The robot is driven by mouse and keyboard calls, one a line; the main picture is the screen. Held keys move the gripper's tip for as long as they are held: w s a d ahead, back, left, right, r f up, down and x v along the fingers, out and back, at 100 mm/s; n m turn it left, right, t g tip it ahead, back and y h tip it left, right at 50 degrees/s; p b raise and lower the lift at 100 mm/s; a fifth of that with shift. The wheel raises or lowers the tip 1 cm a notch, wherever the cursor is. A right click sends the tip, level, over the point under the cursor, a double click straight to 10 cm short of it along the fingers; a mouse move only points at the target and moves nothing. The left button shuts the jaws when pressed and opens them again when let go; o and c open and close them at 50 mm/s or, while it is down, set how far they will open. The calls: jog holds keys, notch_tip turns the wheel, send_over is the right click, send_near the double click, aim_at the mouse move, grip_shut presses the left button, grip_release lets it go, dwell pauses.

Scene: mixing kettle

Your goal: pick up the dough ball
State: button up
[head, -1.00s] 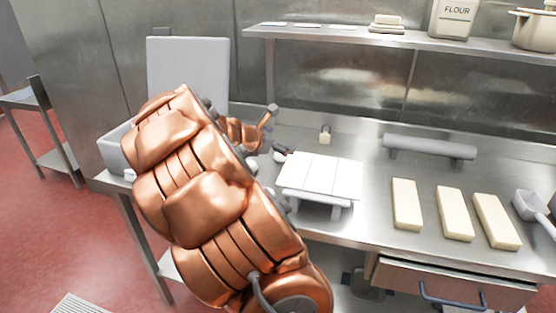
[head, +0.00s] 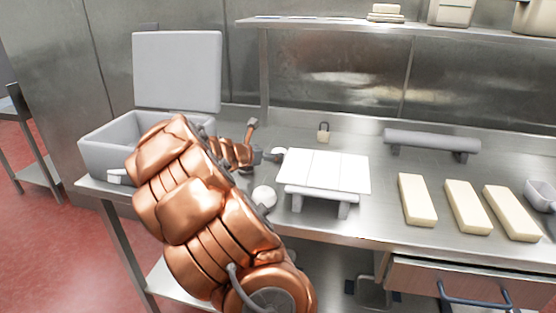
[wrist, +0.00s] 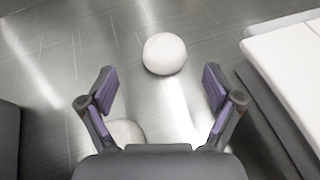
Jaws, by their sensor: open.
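In the wrist view a white dough ball (wrist: 164,54) lies on the steel counter, just beyond and between the fingertips of my gripper (wrist: 158,82). The fingers are spread wide and hold nothing. A second pale round thing (wrist: 125,131) is partly hidden by the gripper's left finger and body. In the head view two white balls show by my arm: one (head: 264,196) at its right side, another (head: 279,152) farther back, beside the white-topped stand. My copper arm hides most of my gripper there. I cannot match the balls between views with certainty.
The white-topped stand (head: 326,172) is close on the right; it also edges the wrist view (wrist: 292,65). A grey open box (head: 105,151) stands left. Pale blocks (head: 418,200), a grey roller (head: 432,142) and a scoop (head: 541,194) lie right. A shelf (head: 340,28) hangs above.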

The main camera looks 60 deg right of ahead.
aim_at(278, 150)
jog(key=x, duration=0.6)
jog(key=shift+s, duration=0.3)
jog(key=shift+d+f, duration=0.25)
jog(key=shift+d, duration=0.35)
jog(key=c, duration=1.3)
jog(key=shift+r+p, duration=0.15)
jog(key=shift+p, duration=0.15)
